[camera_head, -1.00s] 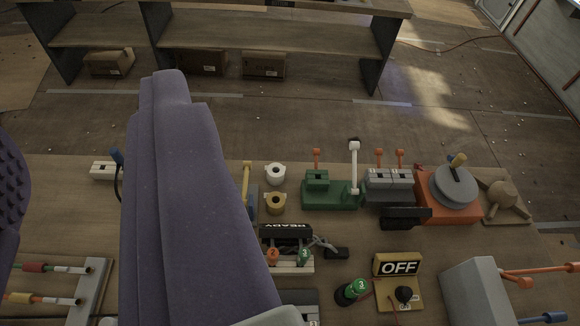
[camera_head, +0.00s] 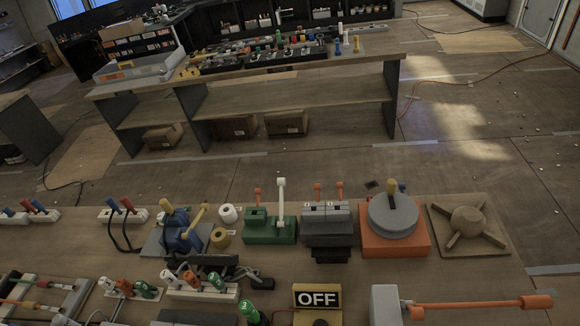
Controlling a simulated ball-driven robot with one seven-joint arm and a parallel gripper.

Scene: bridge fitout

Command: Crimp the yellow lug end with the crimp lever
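My gripper is out of view. Several levers stand on the bench, and none is clearly marked as the crimp lever. A white lever (camera_head: 281,200) stands upright on a green base (camera_head: 268,230). A long orange-handled lever (camera_head: 480,303) reaches right from a grey box (camera_head: 385,304). A blue tool (camera_head: 180,232) has a yellow handle.
An orange block with a grey disc (camera_head: 392,216) and a brown knob plate (camera_head: 467,222) stand at right. An OFF sign (camera_head: 317,297) is at the front. Beyond the bench is open floor, then a shelf unit (camera_head: 290,88).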

